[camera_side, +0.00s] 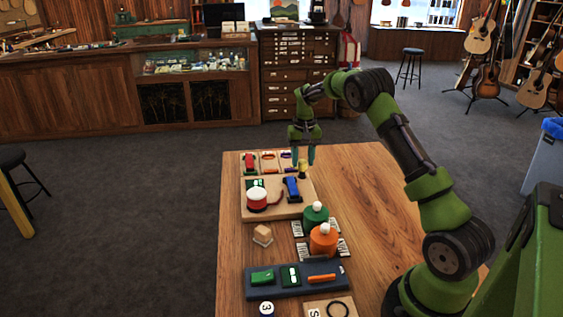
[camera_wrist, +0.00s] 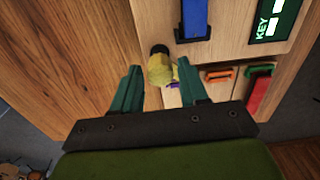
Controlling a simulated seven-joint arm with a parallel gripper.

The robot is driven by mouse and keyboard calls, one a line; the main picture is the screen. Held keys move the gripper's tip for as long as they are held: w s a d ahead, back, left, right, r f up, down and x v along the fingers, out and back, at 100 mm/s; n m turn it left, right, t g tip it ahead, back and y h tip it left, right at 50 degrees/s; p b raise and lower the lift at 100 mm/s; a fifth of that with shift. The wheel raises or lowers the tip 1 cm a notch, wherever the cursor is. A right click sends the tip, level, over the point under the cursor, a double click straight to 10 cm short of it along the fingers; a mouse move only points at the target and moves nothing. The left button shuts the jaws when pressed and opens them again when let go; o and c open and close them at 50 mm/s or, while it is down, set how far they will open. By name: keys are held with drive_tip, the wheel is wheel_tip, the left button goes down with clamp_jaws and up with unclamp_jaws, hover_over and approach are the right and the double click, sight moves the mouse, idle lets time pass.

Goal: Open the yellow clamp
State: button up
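A small yellow piece with a dark end, which I take for the yellow clamp, is at the right back edge of the wooden board in the side view (camera_side: 302,170). In the wrist view the yellow piece (camera_wrist: 160,72) shows between and just beyond my fingertips. Whether its jaws are open or shut cannot be made out. My gripper (camera_side: 304,160) points down close to it. In the wrist view my gripper (camera_wrist: 157,75) has its two teal fingers spread apart, with a visible gap to the yellow piece on the left side; contact on the right is unclear.
The board (camera_side: 287,211) also carries a blue lever piece (camera_side: 292,188), a red-and-white round piece (camera_side: 257,198), and red, orange and purple pieces along its back. Green (camera_side: 315,216) and orange (camera_side: 323,240) knobbed pots stand nearer. The table's right side is clear.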

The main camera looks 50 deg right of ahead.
sight(306, 161)
drive_tip(key=shift+o, duration=0.9)
wheel_tip(306, 161, up, 17)
drive_tip(key=shift+d+f, duration=0.1)
drive_tip(key=s+a+n+t+y, duration=0.1)
drive_tip(key=s+a+n+t, duration=0.1)
drive_tip(key=s+a, duration=1)
drive_tip(key=s+a+r+n+t, duration=0.1)
drive_tip(key=s+a+t, duration=0.4)
drive_tip(key=s+a, duration=0.6)
drive_tip(key=a+n, duration=0.1)
drive_tip(key=a, duration=0.5)
drive_tip(key=shift+s+a+r+n+y, duration=0.15)
drive_tip(key=shift+s+a+n+y, duration=0.15)
drive_tip(key=shift+s+y, duration=0.1)
